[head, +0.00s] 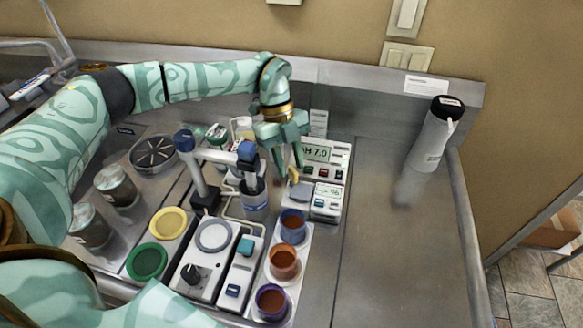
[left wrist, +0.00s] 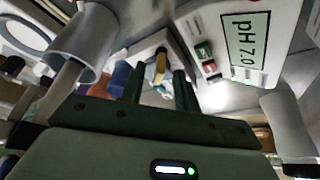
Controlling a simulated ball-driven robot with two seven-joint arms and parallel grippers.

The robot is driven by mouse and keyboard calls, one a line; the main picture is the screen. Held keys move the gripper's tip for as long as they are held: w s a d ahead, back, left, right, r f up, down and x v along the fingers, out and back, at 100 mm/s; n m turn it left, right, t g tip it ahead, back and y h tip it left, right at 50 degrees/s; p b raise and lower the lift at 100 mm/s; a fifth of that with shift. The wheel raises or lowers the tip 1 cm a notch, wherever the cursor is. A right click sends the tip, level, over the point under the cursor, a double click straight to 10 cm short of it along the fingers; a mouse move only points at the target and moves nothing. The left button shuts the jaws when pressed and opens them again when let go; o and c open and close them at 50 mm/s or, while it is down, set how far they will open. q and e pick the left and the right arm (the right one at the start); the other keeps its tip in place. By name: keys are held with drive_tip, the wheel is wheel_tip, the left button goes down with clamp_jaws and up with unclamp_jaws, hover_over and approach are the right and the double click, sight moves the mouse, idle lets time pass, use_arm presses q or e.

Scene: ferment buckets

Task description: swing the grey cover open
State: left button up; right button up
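A small grey cover (head: 301,192) lies on the left part of a small white device with a display, just in front of the pH meter. A yellow tab (head: 293,174) stands at its far side. My left gripper (head: 289,169) points down just above this tab. In the left wrist view the two fingers (left wrist: 160,90) are apart, and the yellow tab (left wrist: 160,68) shows between them with room on both sides. I cannot tell whether a finger touches it. The cover looks shut. My right gripper is not in view.
The pH meter (head: 318,153) stands close behind the device. A probe arm (head: 220,157) and grey cup (head: 254,201) stand close on the left. Blue (head: 292,226), orange (head: 284,263) and purple (head: 271,302) cups stand in front.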

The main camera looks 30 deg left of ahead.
use_arm(q)
drive_tip(key=shift+x, duration=0.9)
clamp_jaws()
